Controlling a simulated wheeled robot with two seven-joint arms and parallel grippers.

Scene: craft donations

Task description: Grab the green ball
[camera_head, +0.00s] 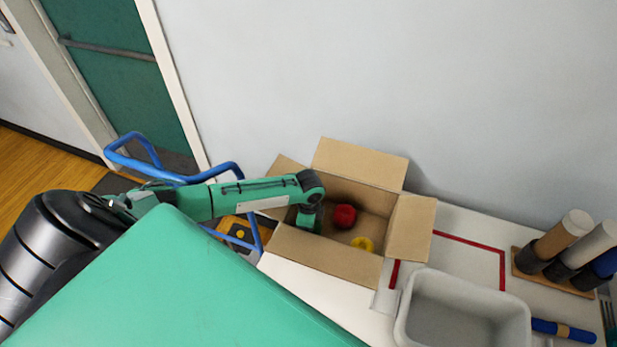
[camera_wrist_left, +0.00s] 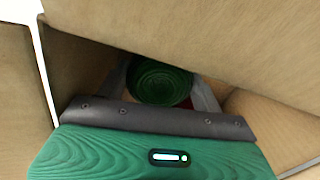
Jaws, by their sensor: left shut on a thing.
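The green ball (camera_wrist_left: 158,82), dark green and ridged, sits between the two pale fingers of my left gripper in the left wrist view. My left gripper (camera_head: 306,220) reaches down into the open cardboard box (camera_head: 330,259), near its left side, and is shut on the ball. In the head view the ball cannot be made out behind the gripper. My right gripper is in neither view.
A red ball (camera_head: 344,216) and a yellow ring-like thing (camera_head: 363,244) lie in the box. Its raised flaps and walls surround my gripper closely. A grey bin (camera_head: 411,309) stands right of it on the white table (camera_head: 463,220), near a red-taped outline. A rack of rolls (camera_head: 563,234) stands far right. A blue-railed cart (camera_head: 226,171) is left.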

